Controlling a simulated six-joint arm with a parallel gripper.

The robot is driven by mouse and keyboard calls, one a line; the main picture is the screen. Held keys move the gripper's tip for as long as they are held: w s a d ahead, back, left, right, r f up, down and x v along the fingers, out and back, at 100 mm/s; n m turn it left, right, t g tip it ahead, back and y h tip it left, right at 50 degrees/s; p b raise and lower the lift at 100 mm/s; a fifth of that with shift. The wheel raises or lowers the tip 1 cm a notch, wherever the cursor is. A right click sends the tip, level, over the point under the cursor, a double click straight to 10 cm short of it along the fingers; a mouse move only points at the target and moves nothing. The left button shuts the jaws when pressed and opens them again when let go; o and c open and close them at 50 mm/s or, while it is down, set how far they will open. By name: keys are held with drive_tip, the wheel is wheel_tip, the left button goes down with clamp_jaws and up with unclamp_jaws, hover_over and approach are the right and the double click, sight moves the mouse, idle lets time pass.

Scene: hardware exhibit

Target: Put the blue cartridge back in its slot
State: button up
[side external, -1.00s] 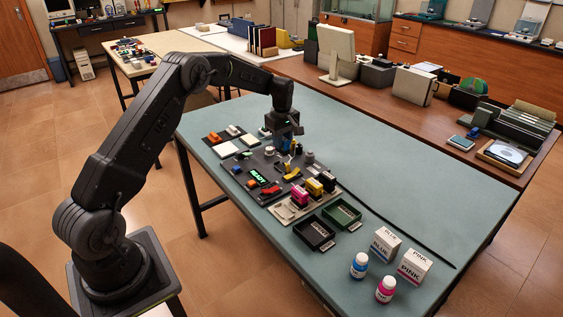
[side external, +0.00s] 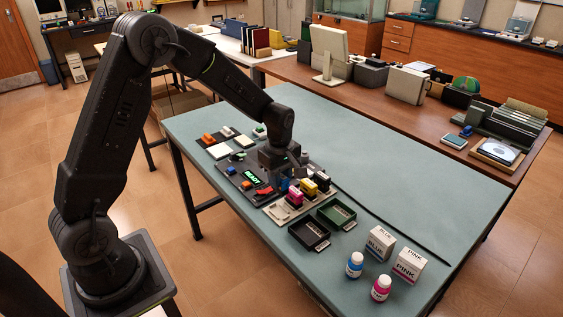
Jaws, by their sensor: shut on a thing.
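My gripper (side external: 282,176) is low over the dark board on the teal table, pointing down. It is shut on the blue cartridge (side external: 284,184), which shows only as a small blue patch below the jaws. The fingers are mostly hidden. The pale cartridge holder (side external: 279,213) lies at the board's near end. Pink (side external: 295,197), yellow (side external: 309,187) and black (side external: 322,181) cartridges stand on it in a row. The holder's left end, beside the pink one, looks bare. The blue cartridge is behind the row; I cannot tell whether it touches the board.
The dark board has a green READY display (side external: 251,174) and a red part (side external: 265,190). A black tray (side external: 309,234) and a green tray (side external: 337,212) lie near the holder. Two small bottles (side external: 355,265) and two white boxes (side external: 380,242) stand nearer.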

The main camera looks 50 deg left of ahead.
sight(279, 192)
drive_tip(key=shift+s+d+f, duration=0.2)
drive_tip(key=shift+s+d, duration=0.1)
drive_tip(key=shift+s, duration=0.1)
drive_tip(key=shift+f, duration=2.9)
drive_tip(key=shift+f, duration=0.65)
drive_tip(key=o, duration=1.3)
drive_tip(key=shift+r, duration=0.1)
drive_tip(key=shift+r, duration=3.65)
drive_tip(key=shift+r, duration=0.1)
